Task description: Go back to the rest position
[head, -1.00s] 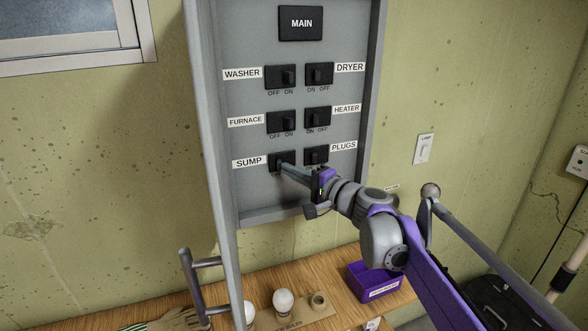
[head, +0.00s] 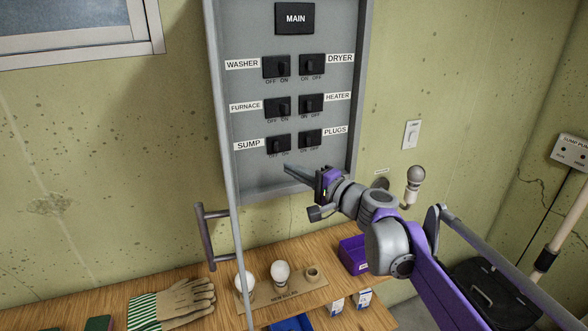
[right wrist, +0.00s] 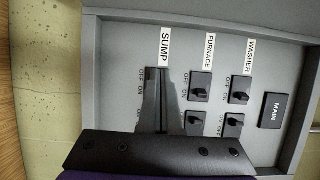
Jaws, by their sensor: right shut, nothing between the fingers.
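My right gripper (head: 288,168) is shut and empty, just in front of the lower part of the grey breaker panel (head: 255,180), below the SUMP switch (head: 278,143). A gap shows between the fingertips and this switch in the head view. In the right wrist view the closed fingers (right wrist: 157,75) point at the panel and cover most of the SUMP switch. The PLUGS switch (head: 310,138) is to its right. I cannot tell which way the SUMP lever sits. My left gripper is not in view.
The panel's open door has a bar handle (head: 208,238) at the left. A wooden bench (head: 235,285) below holds gloves (head: 180,300), bulbs (head: 281,272) and a purple bin (head: 352,252). A bulb on the wall (head: 414,182) stands close behind my right arm.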

